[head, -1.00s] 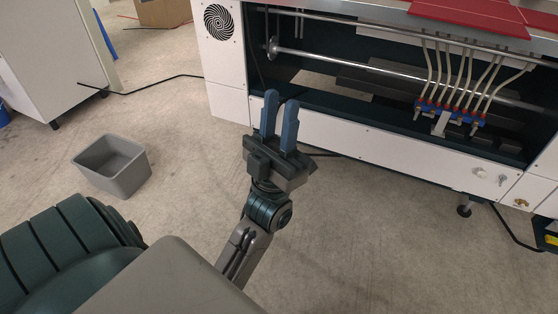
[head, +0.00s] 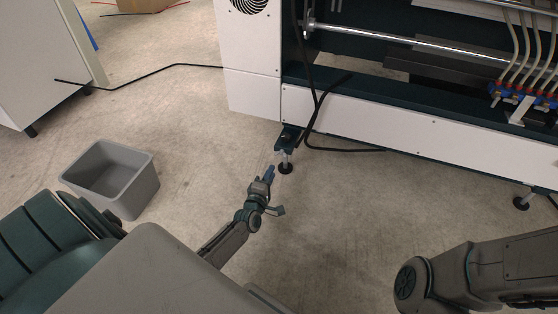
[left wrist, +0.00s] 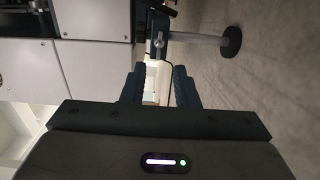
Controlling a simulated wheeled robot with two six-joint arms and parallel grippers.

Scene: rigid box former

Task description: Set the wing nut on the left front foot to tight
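The left front foot (head: 286,167) of the white machine is a dark round pad on a short metal stem under the machine's near corner. In the left wrist view the foot's pad (left wrist: 232,42) lies at the upper right, its stem running sideways. A small metal wing nut (left wrist: 159,41) shows on the stem near the bracket; its tightness cannot be told. My left gripper (head: 271,172) is low by the floor, just left of the foot. In the left wrist view its fingers (left wrist: 158,72) are apart and empty, with the wing nut beyond the tips. My right gripper is out of view.
A black cable (head: 318,125) hangs down the machine's front and runs along its lower edge, close to the foot. A grey open bin (head: 140,190) stands on the floor at left. Another machine foot (head: 521,203) is at right. Floor between the feet is clear.

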